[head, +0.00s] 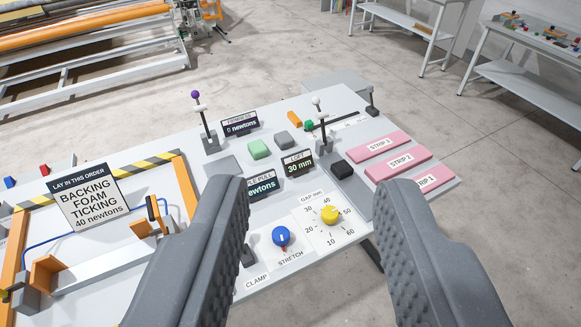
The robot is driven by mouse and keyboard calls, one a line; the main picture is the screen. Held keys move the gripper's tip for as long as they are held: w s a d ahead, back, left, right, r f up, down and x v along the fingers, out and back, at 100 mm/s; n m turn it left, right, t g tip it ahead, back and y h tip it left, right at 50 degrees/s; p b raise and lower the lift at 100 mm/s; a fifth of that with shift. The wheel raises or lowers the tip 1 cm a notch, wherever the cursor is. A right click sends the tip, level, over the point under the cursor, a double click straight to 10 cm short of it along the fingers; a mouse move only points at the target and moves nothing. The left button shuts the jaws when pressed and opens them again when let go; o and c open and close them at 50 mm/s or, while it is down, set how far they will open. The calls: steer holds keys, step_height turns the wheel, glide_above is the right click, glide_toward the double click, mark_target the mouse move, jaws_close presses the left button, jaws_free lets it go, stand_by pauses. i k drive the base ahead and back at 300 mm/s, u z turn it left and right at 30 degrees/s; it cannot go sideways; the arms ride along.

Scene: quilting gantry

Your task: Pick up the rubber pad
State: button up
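A small black block (343,169), which looks like the rubber pad, lies on the right part of the grey panel table, beside the pink strips. A dark grey rounded block (284,141) and a green one (258,148) lie farther back; I cannot tell for sure which block is the rubber pad. My gripper (315,184) is open, with its two dark ribbed fingers wide apart in the foreground. Nothing is between the fingers in its grip. The black block shows beyond and between the fingertips. The fingers hide parts of the table.
Pink strips (400,160) lie at the right edge, one partly hidden. A blue knob (281,237) and yellow knob (330,214) stand in front. Upright levers (205,122) and display signs (298,164) rise around the blocks. An orange frame (184,185) stands left.

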mark_target(341, 169)
steer(key=u, duration=0.05)
steer(key=i, duration=1)
steer(key=u, duration=1.9)
steer(key=k, duration=0.25)
steer(key=z, duration=0.3)
